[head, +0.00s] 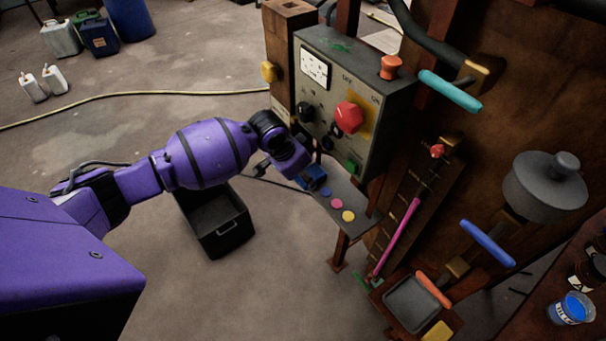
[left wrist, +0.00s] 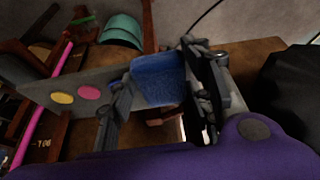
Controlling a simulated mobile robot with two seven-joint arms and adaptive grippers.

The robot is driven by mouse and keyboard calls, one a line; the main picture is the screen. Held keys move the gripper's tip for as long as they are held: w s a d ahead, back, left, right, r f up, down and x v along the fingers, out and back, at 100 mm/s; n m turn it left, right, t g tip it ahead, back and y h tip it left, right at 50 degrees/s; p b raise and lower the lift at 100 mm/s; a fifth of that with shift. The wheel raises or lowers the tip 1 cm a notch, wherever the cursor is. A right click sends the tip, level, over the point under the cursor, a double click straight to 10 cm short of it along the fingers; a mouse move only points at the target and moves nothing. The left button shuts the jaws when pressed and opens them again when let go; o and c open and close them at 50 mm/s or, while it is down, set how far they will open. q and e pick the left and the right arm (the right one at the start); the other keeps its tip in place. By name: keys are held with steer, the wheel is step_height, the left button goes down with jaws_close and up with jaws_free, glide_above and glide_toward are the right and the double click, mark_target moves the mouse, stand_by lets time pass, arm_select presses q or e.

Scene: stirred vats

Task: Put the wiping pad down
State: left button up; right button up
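The blue wiping pad (left wrist: 158,80) sits between the two fingers of my left gripper (left wrist: 160,85) in the left wrist view. The fingers meet its opposite edges, so the gripper looks shut on it. In the head view the pad (head: 313,178) shows at the upper left end of a narrow grey shelf (head: 352,200), just below my left gripper (head: 300,172). The pad overlaps the shelf; whether it touches the surface I cannot tell. My right gripper is not in view.
A pink disc (head: 337,204) and a yellow disc (head: 348,216) lie on the shelf. A control box (head: 335,130) with a red knob (head: 348,117) stands just above. A black bin (head: 225,232) is on the floor below my arm. A grey tray (head: 409,303) is at lower right.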

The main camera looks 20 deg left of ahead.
arm_select(q)
steer(key=o, duration=0.5)
steer(key=shift+c, duration=0.2)
steer(key=shift+f+b, duration=0.2)
steer(key=shift+b, duration=0.15)
steer(key=v, duration=0.4)
steer(key=shift+w+p, duration=0.15)
steer(key=shift+p, duration=0.2)
steer(key=s+a, duration=0.7)
steer(key=s, duration=0.3)
steer(key=s+d+f+n+t+h, duration=0.2)
steer(key=s+d+f+n+t, duration=0.1)
steer(key=s+d+f, duration=0.8)
steer(key=s+a+f+n+t+y, duration=0.1)
steer(key=s+a+f+n+y, duration=0.1)
steer(key=s, duration=0.4)
steer(key=s+a+f+n+y, duration=0.1)
steer(key=s+a+f+y, duration=0.1)
steer(key=s, duration=0.5)
steer(key=shift+s+a+f+n+t+y, duration=0.3)
steer(key=shift+a+f+n+t, duration=0.1)
steer(key=shift+a+f, duration=0.6)
steer(key=shift+r, duration=0.1)
